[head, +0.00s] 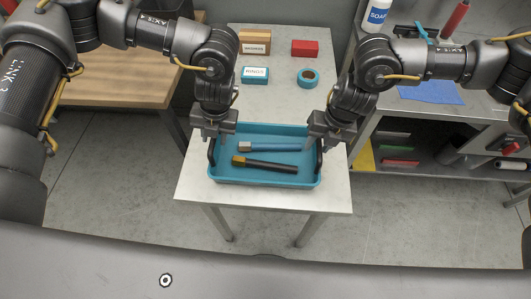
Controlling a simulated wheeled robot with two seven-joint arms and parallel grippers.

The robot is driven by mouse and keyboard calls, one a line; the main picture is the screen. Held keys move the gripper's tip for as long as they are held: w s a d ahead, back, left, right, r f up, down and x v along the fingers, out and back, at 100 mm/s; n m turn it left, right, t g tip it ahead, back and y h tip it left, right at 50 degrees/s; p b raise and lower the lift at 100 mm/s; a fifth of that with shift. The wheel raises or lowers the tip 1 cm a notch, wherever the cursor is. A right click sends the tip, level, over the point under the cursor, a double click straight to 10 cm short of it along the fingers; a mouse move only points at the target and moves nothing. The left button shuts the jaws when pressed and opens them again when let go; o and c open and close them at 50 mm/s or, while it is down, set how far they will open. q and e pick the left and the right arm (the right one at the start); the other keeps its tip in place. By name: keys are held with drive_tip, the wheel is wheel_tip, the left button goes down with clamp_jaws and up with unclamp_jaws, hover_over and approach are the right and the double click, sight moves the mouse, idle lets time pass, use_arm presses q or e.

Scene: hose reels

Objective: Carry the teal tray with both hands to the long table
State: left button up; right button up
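The teal tray (264,183) rests on a pale-topped table (330,195) in the middle, near its front edge. It has a dark upright handle at its left end (211,154) and another at its right end (319,160). In it lie a blue-handled tool (272,147) and a black-handled tool with a brass-coloured end (270,166). My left gripper (213,138) points down at the left handle, and my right gripper (321,142) at the right handle. Whether the fingers are closed on the handles is unclear. Which table is the long one is not clear.
Behind the tray are a brown box (255,46), a red box (304,48), a teal labelled box (255,75) and a teal tape roll (308,76). A wooden-topped table (110,80) stands left, and a cluttered shelf unit (430,108) right. Grey floor (110,200) is clear at front left.

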use_arm(q)
clamp_jaws()
use_arm(e)
clamp_jaws()
drive_tip(key=shift+r, duration=0.1)
